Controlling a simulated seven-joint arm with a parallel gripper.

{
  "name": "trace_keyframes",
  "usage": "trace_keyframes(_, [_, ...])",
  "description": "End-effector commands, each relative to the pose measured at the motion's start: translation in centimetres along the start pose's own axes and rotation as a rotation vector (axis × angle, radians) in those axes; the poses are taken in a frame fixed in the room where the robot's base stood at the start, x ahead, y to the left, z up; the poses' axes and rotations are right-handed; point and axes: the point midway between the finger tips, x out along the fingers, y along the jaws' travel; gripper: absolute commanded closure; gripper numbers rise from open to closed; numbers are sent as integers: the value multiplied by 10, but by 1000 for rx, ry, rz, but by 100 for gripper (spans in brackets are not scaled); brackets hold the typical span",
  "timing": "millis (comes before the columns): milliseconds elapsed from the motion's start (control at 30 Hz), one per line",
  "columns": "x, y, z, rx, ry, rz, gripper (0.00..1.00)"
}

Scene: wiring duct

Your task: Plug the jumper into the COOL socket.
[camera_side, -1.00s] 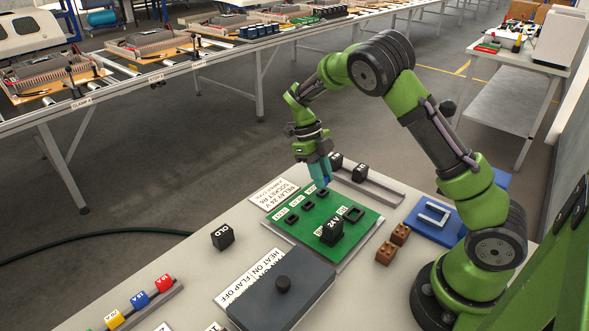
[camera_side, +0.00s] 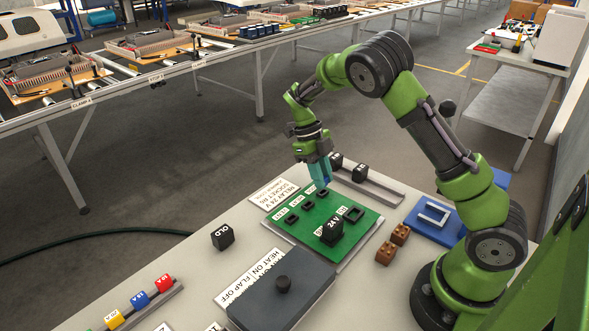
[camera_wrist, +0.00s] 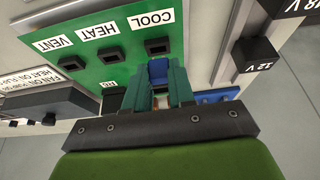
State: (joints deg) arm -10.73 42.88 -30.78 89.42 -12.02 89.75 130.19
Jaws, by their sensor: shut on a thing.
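The green board (camera_side: 300,238) lies on the bench, with a row of dark sockets along its far side. In the wrist view its labels read VENT, HEAT and COOL. The COOL socket (camera_wrist: 158,46) is empty and sits just beyond the blue jumper (camera_wrist: 158,71). My gripper (camera_wrist: 159,92) is shut on the jumper, which points toward that socket. In the side view my gripper (camera_side: 321,174) hangs low over the board's far edge. Whether the jumper touches the board there, I cannot tell.
A black 24 V block (camera_side: 332,232) stands on the board. A rail with black blocks (camera_side: 361,172) lies behind my gripper. A dark grey box (camera_side: 280,290) sits in front of the board, two brown blocks (camera_side: 393,245) and a blue tray (camera_side: 433,215) to its right.

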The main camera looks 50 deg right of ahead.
Motion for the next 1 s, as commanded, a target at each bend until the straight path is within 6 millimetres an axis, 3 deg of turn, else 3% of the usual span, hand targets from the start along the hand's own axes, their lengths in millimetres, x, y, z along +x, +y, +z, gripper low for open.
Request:
trace_keyframes(800, [18, 0, 7, 0, 1, 0, 100])
trace_keyframes(833, [18, 0, 8, 0, 1, 0, 75])
trace_keyframes(1000, [18, -1, 7, 0, 1, -2, 49])
